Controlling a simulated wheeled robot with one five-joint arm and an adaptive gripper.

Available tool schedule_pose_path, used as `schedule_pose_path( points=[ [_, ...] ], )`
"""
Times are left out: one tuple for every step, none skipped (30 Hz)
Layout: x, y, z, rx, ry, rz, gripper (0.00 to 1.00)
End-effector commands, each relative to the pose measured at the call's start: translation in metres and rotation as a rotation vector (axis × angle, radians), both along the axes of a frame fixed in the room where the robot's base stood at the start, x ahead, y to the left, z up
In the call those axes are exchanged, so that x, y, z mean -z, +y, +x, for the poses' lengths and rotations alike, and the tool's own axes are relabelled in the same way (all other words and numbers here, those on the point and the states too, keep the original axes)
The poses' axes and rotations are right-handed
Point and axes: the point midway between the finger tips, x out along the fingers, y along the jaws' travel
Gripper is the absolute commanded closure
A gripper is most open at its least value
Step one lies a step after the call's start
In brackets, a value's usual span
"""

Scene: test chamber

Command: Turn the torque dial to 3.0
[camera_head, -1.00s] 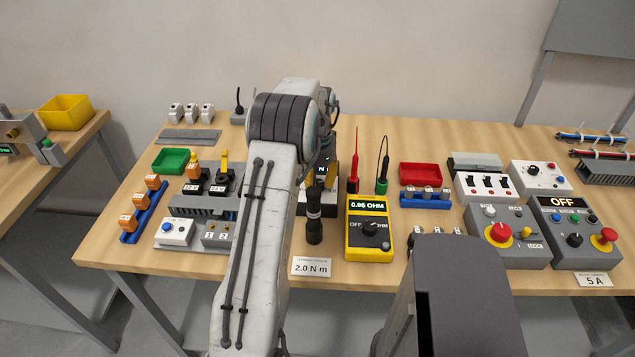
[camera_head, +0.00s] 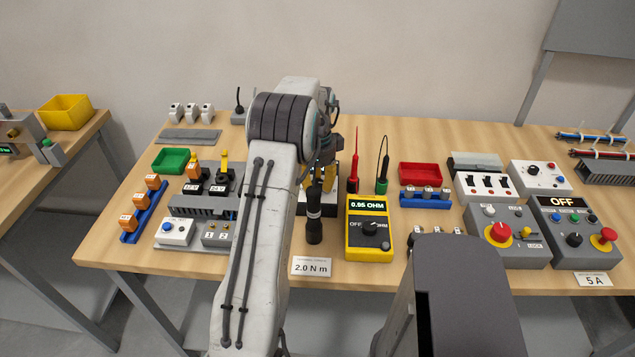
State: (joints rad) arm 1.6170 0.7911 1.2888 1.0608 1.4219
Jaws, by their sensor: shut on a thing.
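The torque unit (camera_head: 303,208) stands near the middle of the table, with a pale base and dark body, mostly hidden behind my arm. My gripper (camera_head: 328,174) is at its top, pointing down, with dark and yellow finger parts. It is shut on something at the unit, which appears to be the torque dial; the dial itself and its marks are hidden. The unit's display cannot be read now. A black torque driver (camera_head: 314,215) stands upright in front of the unit. A card (camera_head: 311,267) at the table's front edge reads 2.0 N m.
A yellow multimeter (camera_head: 368,228) reading 0.95 OHM lies close to the right, with red and green probes behind it. A red bin (camera_head: 420,174) and control boxes (camera_head: 506,236) are farther right. Left are a green bin (camera_head: 171,161) and a connector block (camera_head: 203,205).

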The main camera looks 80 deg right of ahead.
Motion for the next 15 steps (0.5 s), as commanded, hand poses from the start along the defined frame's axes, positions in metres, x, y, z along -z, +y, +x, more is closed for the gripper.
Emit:
schedule_pose_path(
  points=[
    [0.0034,0.0025,-0.0004,0.005,-0.001,0.011,1.00],
    [0.0034,0.0025,-0.0004,0.005,-0.001,0.011,1.00],
    [0.0034,0.0025,-0.0004,0.006,-0.001,0.011,1.00],
    [0.0034,0.0025,-0.0004,0.006,-0.001,0.011,1.00],
    [0.0034,0.0025,-0.0004,0.006,-0.001,0.011,1.00],
    [0.0034,0.0025,-0.0004,0.006,-0.001,0.011,1.00],
    [0.0034,0.0025,-0.0004,0.006,-0.001,0.011,1.00],
    [0.0034,0.0025,-0.0004,0.006,-0.001,0.011,1.00],
    [0.0034,0.0025,-0.0004,0.006,-0.001,0.011,1.00],
    [0.0034,0.0025,-0.0004,0.006,-0.001,0.011,1.00],
    [0.0034,0.0025,-0.0004,0.006,-0.001,0.011,1.00],
    [0.0034,0.0025,-0.0004,0.006,-0.001,0.011,0.65],
    [0.0032,0.0024,-0.0003,0.005,0.000,0.010,0.63],
    [0.0030,0.0023,-0.0003,0.005,0.000,0.009,0.60],
    [0.0027,0.0020,-0.0003,0.005,0.000,0.008,0.57]
  ],
)
